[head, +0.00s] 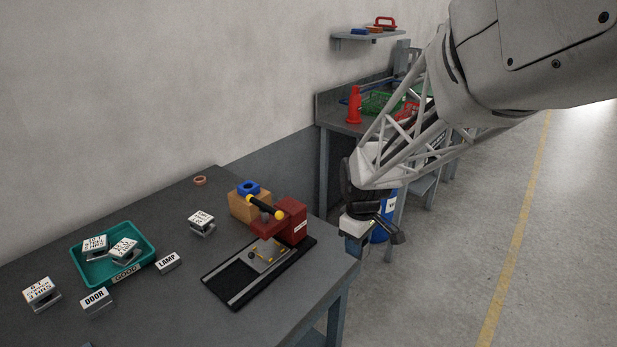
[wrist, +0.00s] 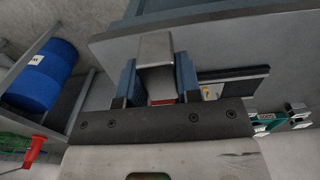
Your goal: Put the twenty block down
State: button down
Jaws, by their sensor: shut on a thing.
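My gripper (head: 354,246) hangs to the right of the near bench's right end in the head view, and its fingers point down. In the wrist view its two blue fingers (wrist: 156,84) are shut on a grey metal block (wrist: 155,48). I take this for the twenty block, but no label on it is readable. I cannot make the block out clearly in the head view. A teal tray (head: 84,272) marked GOOD lies on the bench with labelled blocks (head: 95,244) in it. More labelled blocks (head: 201,221) (head: 40,292) stand outside it.
The grey bench (head: 150,320) also holds DOOR (head: 97,300) and LAMP (head: 168,262) plates, a red fixture (head: 293,220) on a black base, a wooden block (head: 240,208) and a copper ring (head: 200,180). A blue drum (wrist: 42,76) stands near my gripper. Bare bench lies in front.

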notch_tip(320, 180, down, 7)
dwell(0.6)
send_over(340, 245)
jog(key=shift+w+d+f, duration=0.1)
jog(key=shift+f, duration=0.7)
dwell(0.4)
jog(key=shift+f, duration=1.75)
jog(key=shift+f, duration=0.15)
jog(key=c, duration=0.8)
grip_release()
